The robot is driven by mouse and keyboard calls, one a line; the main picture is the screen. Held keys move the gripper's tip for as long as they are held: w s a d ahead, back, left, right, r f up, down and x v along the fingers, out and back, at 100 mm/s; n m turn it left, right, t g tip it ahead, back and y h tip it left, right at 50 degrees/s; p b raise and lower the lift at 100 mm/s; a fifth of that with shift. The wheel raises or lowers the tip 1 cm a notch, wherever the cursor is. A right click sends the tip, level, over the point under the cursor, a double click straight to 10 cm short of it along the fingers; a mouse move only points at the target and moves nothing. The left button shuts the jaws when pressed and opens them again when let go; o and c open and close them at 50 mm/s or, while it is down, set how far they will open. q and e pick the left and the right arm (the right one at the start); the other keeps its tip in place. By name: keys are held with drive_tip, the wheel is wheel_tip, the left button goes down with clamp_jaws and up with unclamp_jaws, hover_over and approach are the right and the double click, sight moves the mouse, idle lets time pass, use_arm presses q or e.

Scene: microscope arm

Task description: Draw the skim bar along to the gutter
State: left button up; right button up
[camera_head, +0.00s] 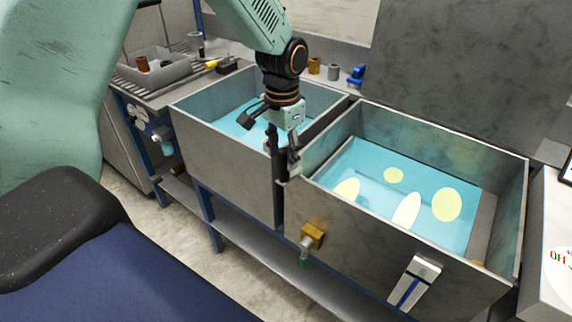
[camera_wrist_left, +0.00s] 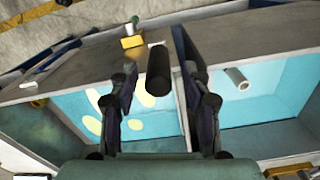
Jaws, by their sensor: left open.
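My left gripper (camera_head: 283,165) is low over the wall between the two tanks. In the left wrist view my left gripper (camera_wrist_left: 158,82) is open, one finger on each side of a black cylindrical grip (camera_wrist_left: 158,70), with gaps on both sides. This looks like the skim bar's handle; the bar itself is mostly hidden. The right-hand tank (camera_head: 400,262) holds blue water with several pale yellow patches (camera_head: 446,204). A grey-brown strip (camera_head: 482,226) at its far right end looks like the gutter. My right gripper is not in view.
The left-hand tank (camera_head: 228,160) also holds blue water. A grey tray (camera_head: 155,68) and small jars stand behind. Space above the right-hand water is clear.

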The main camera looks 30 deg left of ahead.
sight(284, 165)
use_arm(q)
wheel_tip(284, 165, down, 2)
drive_tip(key=shift+d+f, duration=0.15)
drive_tip(key=shift+f, duration=0.1)
drive_tip(key=shift+a+f, duration=0.2)
drive_tip(key=shift+f, duration=0.45)
drive_tip(key=shift+d, duration=0.2)
drive_tip(key=shift+c, duration=1.2)
clamp_jaws()
